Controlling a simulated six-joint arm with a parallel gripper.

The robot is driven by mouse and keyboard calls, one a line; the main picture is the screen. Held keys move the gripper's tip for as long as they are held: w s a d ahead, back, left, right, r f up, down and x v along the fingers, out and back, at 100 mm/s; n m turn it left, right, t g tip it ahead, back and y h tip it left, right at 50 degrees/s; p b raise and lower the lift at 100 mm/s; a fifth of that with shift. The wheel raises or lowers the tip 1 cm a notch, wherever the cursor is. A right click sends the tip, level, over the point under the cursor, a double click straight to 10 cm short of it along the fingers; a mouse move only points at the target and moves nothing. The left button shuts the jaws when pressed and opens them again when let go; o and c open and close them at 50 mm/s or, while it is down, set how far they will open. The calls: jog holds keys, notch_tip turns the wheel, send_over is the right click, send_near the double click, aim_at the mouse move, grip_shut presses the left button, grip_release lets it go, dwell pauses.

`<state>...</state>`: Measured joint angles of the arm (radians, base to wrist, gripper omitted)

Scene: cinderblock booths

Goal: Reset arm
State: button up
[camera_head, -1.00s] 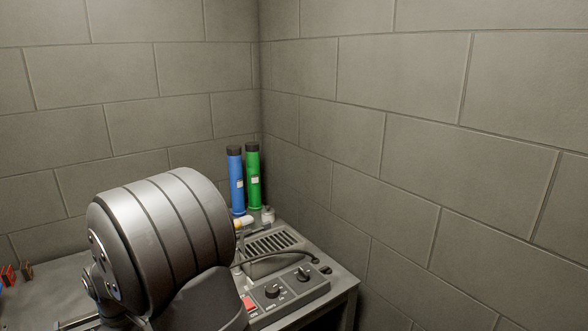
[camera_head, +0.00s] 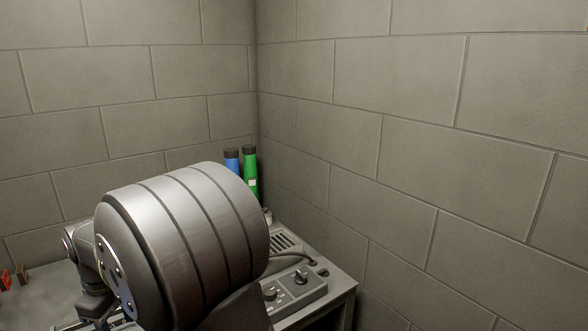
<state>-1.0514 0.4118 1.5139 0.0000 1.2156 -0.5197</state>
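My arm fills the lower left middle of the head view as a large ribbed metal joint, with a smaller link at its left. My gripper is not clearly seen; it is out of the picture or hidden behind my arm. What it holds, if anything, does not show.
A blue tube (camera_head: 232,155) and a green tube (camera_head: 250,175) with dark caps stand in the back corner, partly behind my arm. A control box (camera_head: 300,287) with knobs and a vented unit (camera_head: 285,241) sit on the grey table (camera_head: 340,287). Block walls (camera_head: 420,150) close the back and right.

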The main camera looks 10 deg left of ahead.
notch_tip(320, 180, up, 8)
notch_tip(320, 180, down, 18)
jog(key=shift+r, duration=0.15)
jog(key=shift+w+a, duration=1.05)
jog(key=shift+w, duration=0.05)
jog(key=shift+w+a+r, duration=0.3)
jog(key=shift+w+a, duration=0.15)
jog(key=shift+a, duration=0.05)
notch_tip(320, 180, up, 17)
jog(key=w+a+r+y, duration=0.1)
jog(key=w+r, duration=0.1)
jog(key=w, duration=0.4)
jog(key=w+a+r+g+y, duration=0.1)
jog(key=w+a+r, duration=0.1)
jog(key=w, duration=0.5)
jog(key=shift+w+a+r+n+g, duration=0.2)
jog(key=shift+r+n+g, duration=0.1)
jog(key=shift+r, duration=0.25)
